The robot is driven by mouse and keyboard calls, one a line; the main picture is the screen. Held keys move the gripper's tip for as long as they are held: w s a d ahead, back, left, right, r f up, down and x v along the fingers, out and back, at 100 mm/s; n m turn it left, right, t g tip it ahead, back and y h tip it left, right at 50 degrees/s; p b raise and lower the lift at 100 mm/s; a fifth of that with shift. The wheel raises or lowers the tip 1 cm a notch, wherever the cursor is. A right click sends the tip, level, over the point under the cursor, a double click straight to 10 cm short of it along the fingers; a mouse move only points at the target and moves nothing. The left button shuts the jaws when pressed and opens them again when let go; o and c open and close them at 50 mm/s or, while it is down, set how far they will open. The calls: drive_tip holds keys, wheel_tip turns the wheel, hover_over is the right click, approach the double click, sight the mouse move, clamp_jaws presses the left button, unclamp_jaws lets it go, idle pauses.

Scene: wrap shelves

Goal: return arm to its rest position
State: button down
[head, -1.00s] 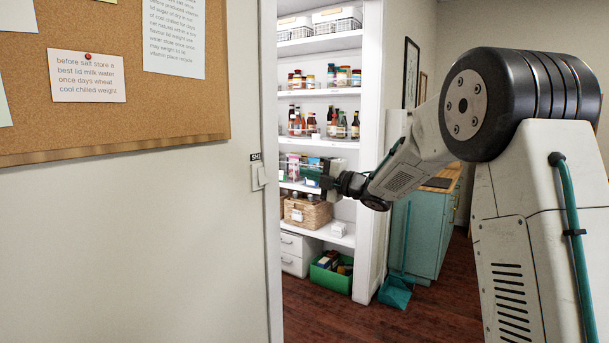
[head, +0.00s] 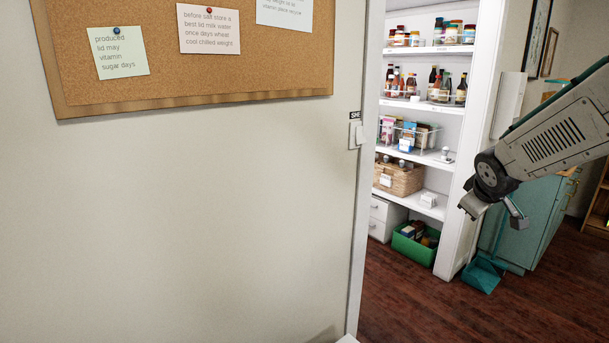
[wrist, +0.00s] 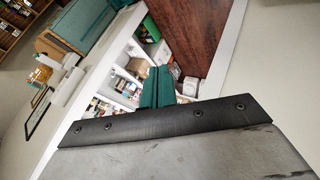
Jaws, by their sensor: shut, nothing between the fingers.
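My gripper shows in the wrist view as two teal fingers (wrist: 157,87) lying side by side, shut with nothing between them. In the head view my arm comes in from the right edge, in front of the teal cabinet (head: 535,215); the fingers cannot be made out there. The arm is clear of the white pantry shelves (head: 418,112), which hold bottles, jars, a wire basket and a wicker basket (head: 399,180).
A pale wall with a cork board (head: 190,62) and a light switch (head: 356,135) fills the left. A green bin (head: 414,250) stands at the pantry's foot. A teal dustpan (head: 482,275) is by the cabinet. The dark wood floor in front is clear.

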drive_tip(key=s+a+m+g+y, duration=0.1)
drive_tip(key=s+a, duration=0.3)
drive_tip(key=s, duration=0.8)
drive_tip(key=s+a+m+g+y, duration=0.1)
drive_tip(key=s+a, duration=0.4)
drive_tip(key=s, duration=0.7)
drive_tip(key=s+a+m+g+y, duration=0.1)
drive_tip(key=s+a+m+g, duration=0.2)
drive_tip(key=s, duration=0.9)
drive_tip(key=shift+s+a+m+g, duration=0.15)
drive_tip(key=shift+a+m+g, duration=0.15)
drive_tip(key=shift+a+g, duration=0.6)
